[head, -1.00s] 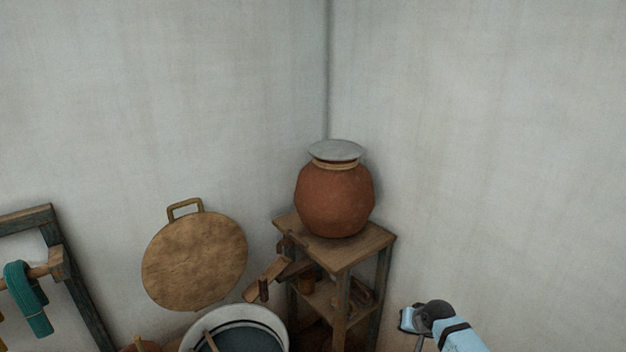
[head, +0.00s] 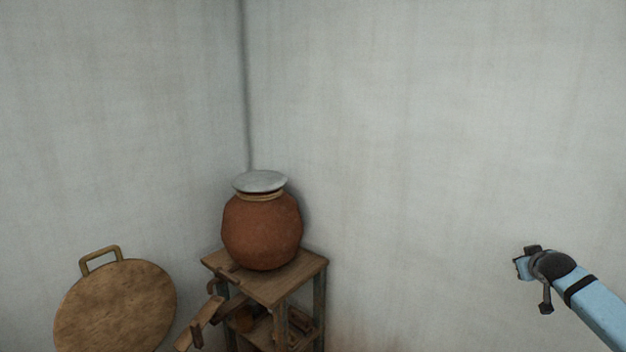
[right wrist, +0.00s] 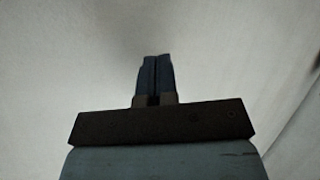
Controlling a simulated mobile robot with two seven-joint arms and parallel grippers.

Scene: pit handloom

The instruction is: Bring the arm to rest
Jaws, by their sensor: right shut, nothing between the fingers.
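In the right wrist view my right gripper (right wrist: 154,62) is shut, its two dark fingers side by side with nothing between them. Only a pale wall surface shows beyond the fingers. In the head view my light-blue right arm comes in from the lower right and ends in a dark joint in front of the bare right wall. The fingers cannot be made out clearly there. The arm is well to the right of the clay pot and apart from it. My left gripper is not in view.
A red-brown clay pot (head: 262,232) with a grey lid (head: 260,181) stands on a wooden stand (head: 290,281) in the corner. A round brown board with a handle (head: 117,306) is at lower left. The right wall (head: 430,150) is bare, with free room around the arm.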

